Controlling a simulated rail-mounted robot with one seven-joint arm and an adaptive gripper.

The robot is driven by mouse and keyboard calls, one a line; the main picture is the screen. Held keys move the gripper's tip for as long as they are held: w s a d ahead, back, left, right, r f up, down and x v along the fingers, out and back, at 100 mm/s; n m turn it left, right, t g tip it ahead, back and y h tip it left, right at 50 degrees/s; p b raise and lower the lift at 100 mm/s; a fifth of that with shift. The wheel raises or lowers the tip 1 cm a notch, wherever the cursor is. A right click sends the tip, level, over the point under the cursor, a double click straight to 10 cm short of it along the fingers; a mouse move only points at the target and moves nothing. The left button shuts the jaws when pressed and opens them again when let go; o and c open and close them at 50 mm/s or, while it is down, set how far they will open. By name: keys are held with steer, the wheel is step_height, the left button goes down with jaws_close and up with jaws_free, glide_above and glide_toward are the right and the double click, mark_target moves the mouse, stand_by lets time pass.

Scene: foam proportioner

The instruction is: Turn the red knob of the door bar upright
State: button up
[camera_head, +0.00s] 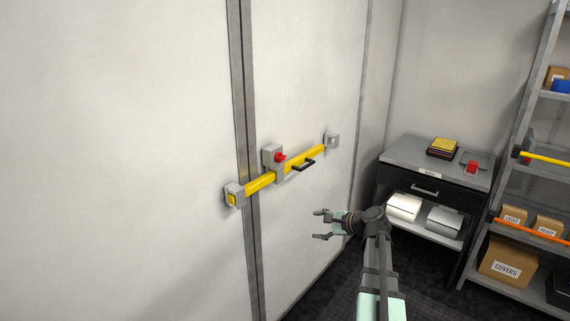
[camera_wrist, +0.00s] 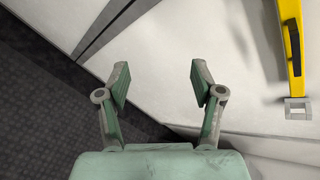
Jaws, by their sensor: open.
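The red knob (camera_head: 280,157) sits on a grey block (camera_head: 270,154) at the middle of the yellow door bar (camera_head: 262,182). The bar lies across the two white door panels, with a black handle (camera_head: 303,164) to the right of the knob. The knob is too small to tell its exact angle. My gripper (camera_head: 318,224) is open and empty, below and to the right of the bar, apart from it. In the wrist view my open gripper (camera_wrist: 160,82) faces the door, and part of the yellow bar (camera_wrist: 291,45) shows at upper right. The knob is not visible there.
A grey bracket (camera_head: 234,194) holds the bar's left end and another (camera_head: 332,141) its right end. A dark cabinet (camera_head: 425,188) and a shelf rack (camera_head: 510,190) with boxes stand at the right. The space between gripper and door is clear.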

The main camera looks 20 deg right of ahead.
steer(key=w+d+r+m+t, duration=0.2)
steer(key=d+r+m+t, duration=0.15)
steer(key=r, duration=0.95)
steer(key=m+t+y, duration=0.2)
steer(key=m, duration=0.5)
glide_toward(283, 158)
steer(key=p+x, duration=0.4)
steer(key=x, duration=0.5)
steer(key=shift+w, duration=0.3)
steer(key=c, duration=1.1)
